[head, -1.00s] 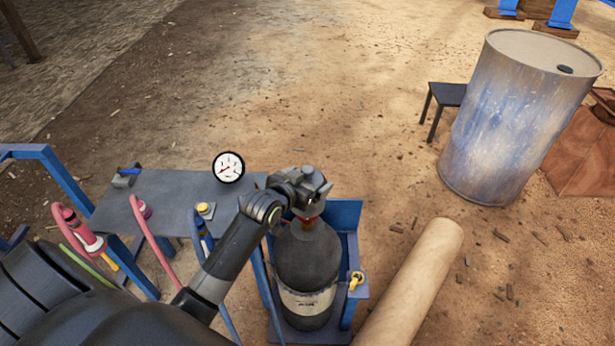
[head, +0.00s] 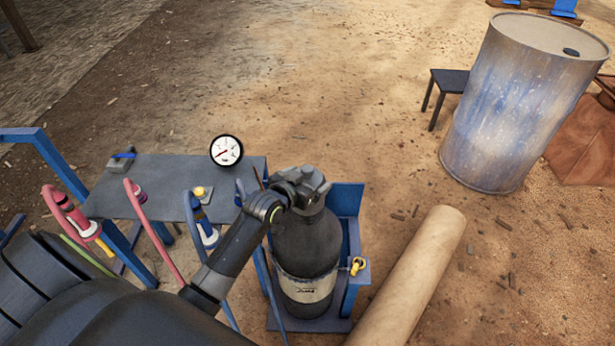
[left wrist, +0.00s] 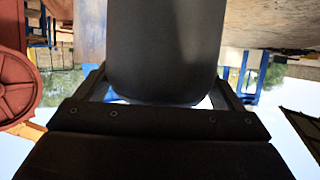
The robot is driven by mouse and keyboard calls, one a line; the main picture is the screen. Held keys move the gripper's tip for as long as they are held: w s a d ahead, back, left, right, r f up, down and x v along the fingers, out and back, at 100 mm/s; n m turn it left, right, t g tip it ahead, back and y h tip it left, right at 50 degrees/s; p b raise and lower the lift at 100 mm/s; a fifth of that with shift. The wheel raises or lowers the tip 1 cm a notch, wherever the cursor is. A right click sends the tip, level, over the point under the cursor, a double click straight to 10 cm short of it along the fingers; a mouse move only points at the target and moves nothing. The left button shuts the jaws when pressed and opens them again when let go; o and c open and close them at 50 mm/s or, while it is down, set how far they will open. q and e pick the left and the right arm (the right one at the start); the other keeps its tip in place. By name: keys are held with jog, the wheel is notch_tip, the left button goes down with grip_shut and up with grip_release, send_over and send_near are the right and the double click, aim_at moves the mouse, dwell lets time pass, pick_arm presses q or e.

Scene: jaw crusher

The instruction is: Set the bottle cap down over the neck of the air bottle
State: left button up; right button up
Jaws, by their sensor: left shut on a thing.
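The air bottle (head: 307,245), dark with a pale label band, stands upright in a blue holder (head: 346,199) in the head view. My left gripper (head: 306,186) is right above its shoulder, shut on the bottle cap. In the left wrist view the cap shows as a dark, round-ended cylinder (left wrist: 167,50) between the two fingers (left wrist: 167,92). The bottle's neck is hidden behind the gripper and cap, so I cannot tell how far the cap sits over it. My right gripper is not in view.
A grey bench (head: 160,180) with a pressure gauge (head: 226,150) and coloured hoses stands left of the bottle. A yellow valve (head: 357,265) is on the holder's right. A tan roll (head: 415,270) lies right of it. A worn drum (head: 520,105) stands farther back.

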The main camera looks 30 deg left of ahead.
pick_arm(q)
jog(key=shift+f+b, duration=0.65)
jog(key=shift+f, duration=1)
jog(key=o, duration=1)
jog(key=shift+c, duration=0.2)
jog(key=shift+s, duration=0.2)
jog(key=v, duration=1.7)
